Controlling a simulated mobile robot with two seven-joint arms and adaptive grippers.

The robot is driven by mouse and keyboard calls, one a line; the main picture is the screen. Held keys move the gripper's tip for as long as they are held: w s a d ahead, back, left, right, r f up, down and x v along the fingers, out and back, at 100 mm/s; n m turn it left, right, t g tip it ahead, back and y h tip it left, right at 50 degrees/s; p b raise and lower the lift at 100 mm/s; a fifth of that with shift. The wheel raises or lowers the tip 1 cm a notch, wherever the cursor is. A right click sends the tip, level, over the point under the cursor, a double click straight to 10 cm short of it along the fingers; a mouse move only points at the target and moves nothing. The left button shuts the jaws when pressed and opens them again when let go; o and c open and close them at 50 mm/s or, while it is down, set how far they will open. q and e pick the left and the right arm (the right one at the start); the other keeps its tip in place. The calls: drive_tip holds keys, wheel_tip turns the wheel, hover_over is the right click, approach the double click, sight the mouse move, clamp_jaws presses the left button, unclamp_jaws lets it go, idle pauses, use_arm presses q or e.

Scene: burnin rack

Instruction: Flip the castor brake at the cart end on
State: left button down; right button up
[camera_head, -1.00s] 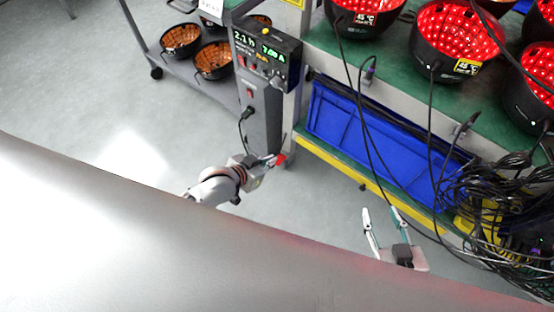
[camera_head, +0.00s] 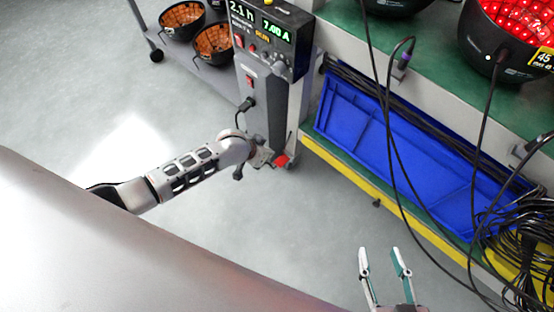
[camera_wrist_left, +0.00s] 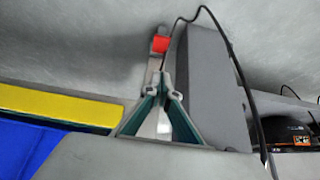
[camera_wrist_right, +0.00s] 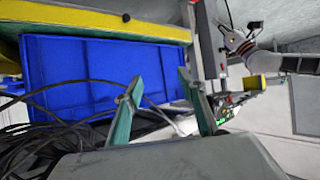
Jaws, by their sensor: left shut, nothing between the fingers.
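The castor brake shows as a small red pedal (camera_head: 281,160) low at the foot of the grey power cabinet, near the floor. In the left wrist view the red pedal (camera_wrist_left: 160,44) sits just beyond my left fingertips, on a grey metal arm. My left gripper (camera_wrist_left: 161,88) is shut and empty, its tips pointing at the pedal; a small gap seems to remain. In the head view the left gripper (camera_head: 262,158) is partly hidden behind its own wrist, left of the pedal. My right gripper (camera_head: 382,258) is open and empty over the floor, away from the pedal.
The grey cabinet (camera_head: 263,100) with a lit display rises above the pedal, with a black cable on its side. A blue bin (camera_head: 380,140) lies on the rack's lower shelf, behind a yellow edge (camera_head: 400,222). Loose cables (camera_head: 525,235) hang at right. Floor at left is clear.

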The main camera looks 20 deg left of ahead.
use_arm(q)
drive_tip(key=b, duration=0.4)
approach(280, 161)
drive_tip(key=b+x, duration=0.3)
drive_tip(key=x, duration=0.1)
drive_tip(key=shift+w+d+f, duration=0.15)
drive_tip(key=shift+w+d, duration=0.05)
drive_tip(key=shift+w, duration=0.15)
drive_tip(key=shift+f+b, duration=0.5)
drive_tip(key=shift+f, duration=0.05)
drive_tip(key=shift+w, duration=0.15)
use_arm(e)
drive_tip(key=s+a+m+t+y, duration=0.1)
drive_tip(key=a+m, duration=0.5)
drive_tip(key=a, duration=0.2)
drive_tip(key=shift+m+y, duration=0.3)
use_arm(q)
drive_tip(key=shift+a, duration=0.1)
use_arm(e)
drive_tip(key=shift+w+a+r, duration=0.1)
drive_tip(key=shift+r, duration=0.15)
